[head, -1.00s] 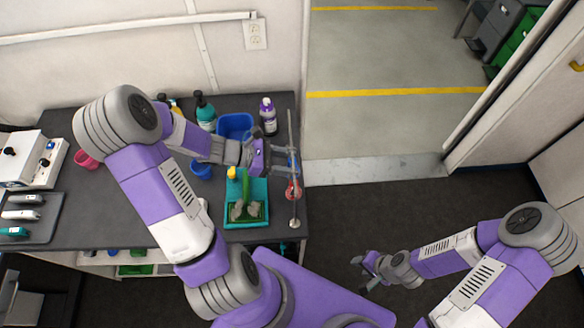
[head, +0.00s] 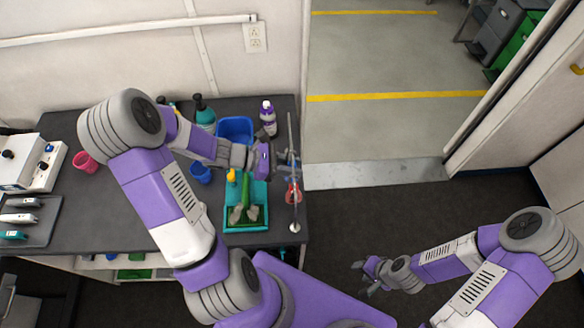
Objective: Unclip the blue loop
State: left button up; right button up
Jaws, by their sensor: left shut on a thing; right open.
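My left gripper (head: 288,163) is at the upright grooming pole (head: 291,130) on the right edge of the dark table. It is shut on the blue loop (head: 294,158), which is small and mostly hidden by the fingers. I cannot tell whether the loop is still fastened to the pole. A red loop (head: 293,194) hangs lower on the same pole, below my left gripper. My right gripper (head: 368,278) is open and empty, low over the dark floor, well away from the table.
On the table (head: 110,213) stand a blue bin (head: 234,128), a blue cup (head: 201,173), a teal tray (head: 232,223) with a green tool, a purple-labelled bottle (head: 268,118) and a pink cup (head: 86,162). A doorway is to the right; the floor (head: 400,210) there is clear.

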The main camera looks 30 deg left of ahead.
pick_arm(q)
jog(key=shift+r, duration=0.15)
jog(key=shift+r+p, duration=0.8)
jog(key=shift+a, duration=0.15)
jog(key=shift+s+a+p, duration=0.35)
jog(key=shift+s+a, duration=0.25)
jog(key=shift+a, duration=0.3)
jog(key=shift+s+a+p, duration=0.3)
jog(key=shift+s+a, duration=0.3)
jog(key=shift+a, duration=0.25)
jog(key=shift+a, duration=0.1)
jog(key=v, duration=0.1)
jog(key=p+v, duration=0.2)
jog(key=v, duration=0.1)
jog(key=shift+s+a+f, duration=0.1)
jog(key=shift+f, duration=0.2)
